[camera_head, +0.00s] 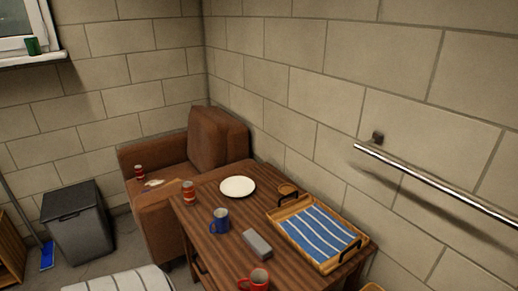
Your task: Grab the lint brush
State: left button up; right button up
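I cannot make out a lint brush for certain. A small grey block-like object (257,244) lies on the wooden table (200,233), between the blue mug and the tray; I cannot tell what it is. A long-handled tool with a blue end (47,255) leans at the far left, next to the dark bin. Neither of my grippers is in view.
The table also holds a blue mug (219,221), a red mug (257,281), a white plate (238,186), a can (188,193) and a wooden tray (276,217) with a striped blue cloth. Behind are a brown armchair (218,140) and a bin (77,225). A wall rail (430,182) is right.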

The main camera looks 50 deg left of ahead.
aim_at(261, 249)
jog(key=u, duration=1.65)
jog(key=i+j, duration=0.15)
jog(key=j, duration=0.2)
jog(key=i+j, duration=0.15)
jog(key=j, duration=0.25)
jog(key=i+j, duration=0.2)
jog(key=j, duration=0.15)
jog(key=i+j, duration=0.15)
jog(key=j, duration=0.25)
